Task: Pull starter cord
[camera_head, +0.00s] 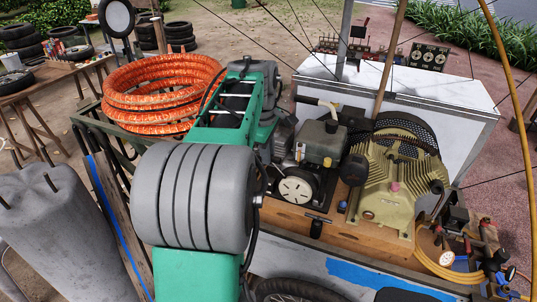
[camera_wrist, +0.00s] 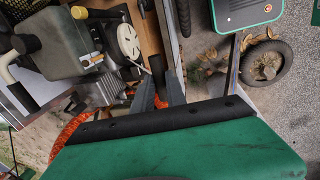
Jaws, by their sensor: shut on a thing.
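The small engine (camera_head: 321,142) stands on the cart's wooden deck, with its round pale recoil starter (camera_head: 298,188) facing the front. In the wrist view the starter (camera_wrist: 128,40) is at upper centre, and a thin pale cord (camera_wrist: 143,67) runs from it toward my fingers. My gripper (camera_wrist: 159,92) is shut on the dark starter handle (camera_wrist: 158,70), just off the starter's face toward the cart's front edge. Only part of the handle shows between the fingers. In the head view my green and grey arm hides my gripper and the handle.
A yellowish finned compressor (camera_head: 395,190) stands right of the engine. An orange hose coil (camera_head: 160,93) lies at the left. Grey cylinders (camera_head: 60,235) stand at lower left. Gauges and fittings (camera_head: 475,250) crowd the right front corner. A black T-shaped part (camera_head: 317,229) sits at the deck's front.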

